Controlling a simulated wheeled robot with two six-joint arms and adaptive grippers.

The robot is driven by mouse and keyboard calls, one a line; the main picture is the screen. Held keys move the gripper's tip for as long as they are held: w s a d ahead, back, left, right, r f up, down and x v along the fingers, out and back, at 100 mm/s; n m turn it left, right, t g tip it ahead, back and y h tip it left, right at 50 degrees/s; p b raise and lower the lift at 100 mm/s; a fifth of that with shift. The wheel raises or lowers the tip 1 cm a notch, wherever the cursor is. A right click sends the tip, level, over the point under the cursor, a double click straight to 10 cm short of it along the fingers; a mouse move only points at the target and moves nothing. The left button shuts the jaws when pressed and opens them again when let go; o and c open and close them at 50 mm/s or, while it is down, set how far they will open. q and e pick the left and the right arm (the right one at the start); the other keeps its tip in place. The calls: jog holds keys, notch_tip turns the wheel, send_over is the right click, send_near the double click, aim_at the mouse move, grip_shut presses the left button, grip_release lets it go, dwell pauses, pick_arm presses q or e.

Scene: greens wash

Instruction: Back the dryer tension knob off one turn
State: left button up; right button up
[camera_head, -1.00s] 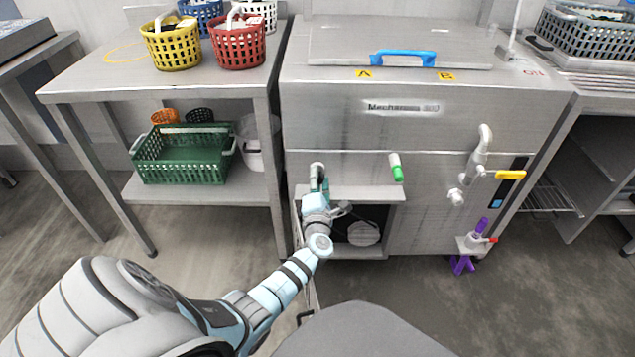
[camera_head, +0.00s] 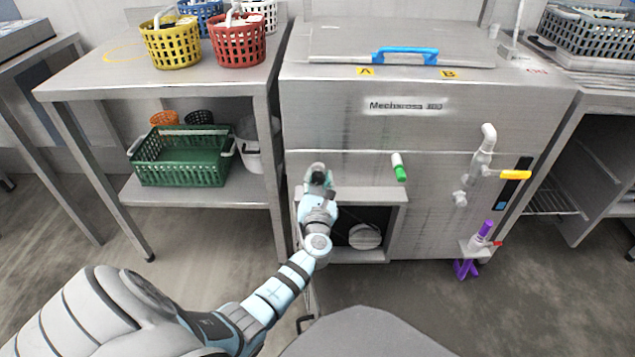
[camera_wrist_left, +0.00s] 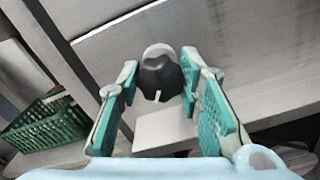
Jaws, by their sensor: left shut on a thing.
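The dark tension knob (camera_wrist_left: 161,76) shows in the left wrist view, in front of a pale round base on the steel front of the machine. A short white mark on it points down in that picture. My left gripper (camera_wrist_left: 160,88) has its teal fingers on both sides of the knob and is shut on it. In the head view my left gripper (camera_head: 318,180) is at the left of the machine front, above the open compartment, and largely covers the knob. My right gripper is in neither view.
Below the knob, the open compartment (camera_head: 397,225) holds a round pale thing (camera_head: 364,237). A green-tipped handle (camera_head: 399,167) and a yellow lever (camera_head: 515,175) stick out to the right. A shelf with a green basket (camera_head: 180,160) stands at the left.

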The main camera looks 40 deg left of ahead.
pick_arm(q)
jog(key=shift+s+f+n, duration=0.1)
jog(key=shift+n, duration=0.3)
jog(key=o, duration=1.2)
jog(key=shift+c, duration=0.2)
jog(key=v, duration=1.2)
jog(key=shift+d, duration=0.1)
